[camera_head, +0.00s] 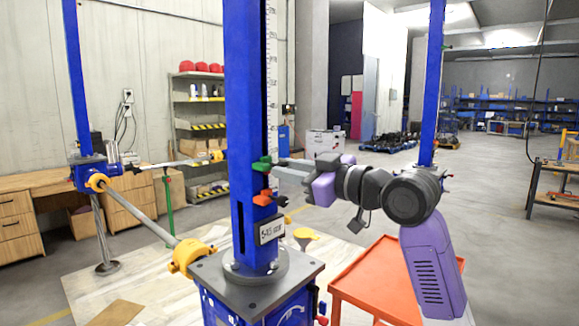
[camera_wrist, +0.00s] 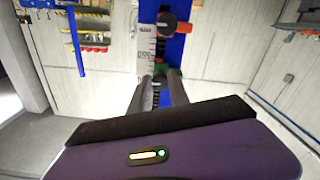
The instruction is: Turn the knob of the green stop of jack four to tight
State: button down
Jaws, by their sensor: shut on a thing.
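The green stop (camera_head: 261,164) sits on the blue jack column (camera_head: 242,100) in the middle of the head view, above a red-orange stop (camera_head: 264,197). My gripper (camera_head: 279,166) reaches in from the right at the green stop's height, its fingers shut on the green stop's knob. In the wrist view the two fingers (camera_wrist: 160,77) close in front of the green stop (camera_wrist: 173,74) and hide most of the knob. The orange stop (camera_wrist: 184,29) and its dark knob (camera_wrist: 167,20) show beyond the fingertips. The knob's turn angle cannot be told.
A white scale (camera_head: 271,60) runs up the column, with a display plate (camera_head: 271,229) lower down. An orange cart (camera_head: 383,278) stands beneath my arm. Yellow-jointed shafts (camera_head: 188,257) lead left to another blue jack (camera_head: 88,172). Open floor lies at the right.

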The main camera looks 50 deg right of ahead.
jog(key=shift+f, duration=0.2)
dwell(0.3)
jog(key=c, duration=1.2)
grip_release()
jog(key=shift+r, duration=0.1)
jog(key=shift+c, duration=0.2)
jog(key=s+b, duration=0.1)
jog(key=s, duration=0.7)
jog(key=shift+d, duration=0.15)
jog(key=shift+w, duration=0.1)
